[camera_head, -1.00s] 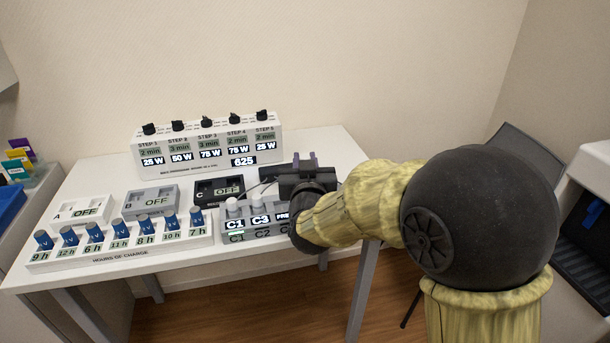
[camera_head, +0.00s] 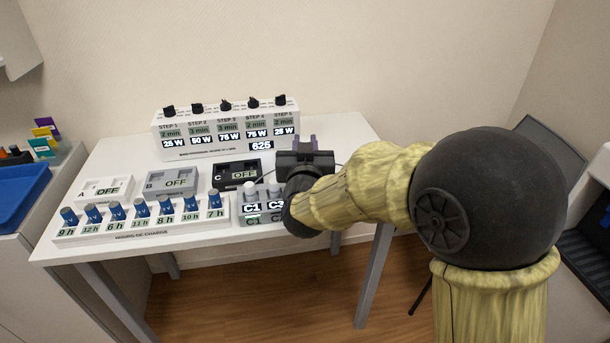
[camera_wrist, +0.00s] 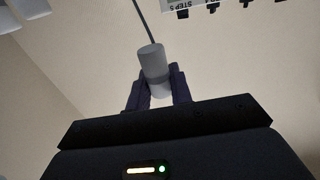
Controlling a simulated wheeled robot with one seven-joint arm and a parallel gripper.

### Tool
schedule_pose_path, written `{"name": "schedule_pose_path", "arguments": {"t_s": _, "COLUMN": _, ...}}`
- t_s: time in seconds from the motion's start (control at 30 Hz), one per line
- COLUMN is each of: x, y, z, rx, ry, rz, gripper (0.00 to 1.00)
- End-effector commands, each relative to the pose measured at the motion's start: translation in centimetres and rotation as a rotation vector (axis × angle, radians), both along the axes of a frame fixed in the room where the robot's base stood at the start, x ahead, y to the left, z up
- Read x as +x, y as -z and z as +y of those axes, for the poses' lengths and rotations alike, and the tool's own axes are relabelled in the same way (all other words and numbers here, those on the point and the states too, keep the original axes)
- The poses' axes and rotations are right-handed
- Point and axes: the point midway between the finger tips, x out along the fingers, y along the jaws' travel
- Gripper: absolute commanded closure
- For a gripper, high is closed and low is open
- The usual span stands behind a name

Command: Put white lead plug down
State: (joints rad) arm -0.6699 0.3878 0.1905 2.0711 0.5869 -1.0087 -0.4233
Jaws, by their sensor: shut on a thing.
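The white lead plug (camera_wrist: 153,66) is a light grey-white cylinder with a cable running up from its end in the wrist view. My gripper (camera_wrist: 158,88) is shut on it, with a dark finger on each side. In the head view my gripper (camera_head: 304,142) is over the right part of the white table, behind the grey C1–C3 box (camera_head: 258,203). A thin cable shows beside the gripper.
The white table (camera_head: 345,135) also holds a STEP box (camera_head: 225,135) with black knobs, boxes A (camera_head: 105,190), B (camera_head: 170,184) and C (camera_head: 236,176), and an hours rack (camera_head: 140,222) with several blue plugs. Bare table lies behind and right of my gripper.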

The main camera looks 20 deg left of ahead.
Motion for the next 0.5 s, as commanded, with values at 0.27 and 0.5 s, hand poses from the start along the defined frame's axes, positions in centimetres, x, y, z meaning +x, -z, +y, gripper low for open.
{"name": "schedule_pose_path", "arguments": {"t_s": 0.27, "x": -1.04, "y": -0.08, "z": 1.46, "rx": -0.001, "ry": 0.004, "rz": 0.003, "gripper": 1.00}}
{"name": "schedule_pose_path", "arguments": {"t_s": 0.5, "x": -1.01, "y": 0.65, "z": 1.46, "rx": -0.003, "ry": 0.003, "rz": 0.004, "gripper": 1.00}}
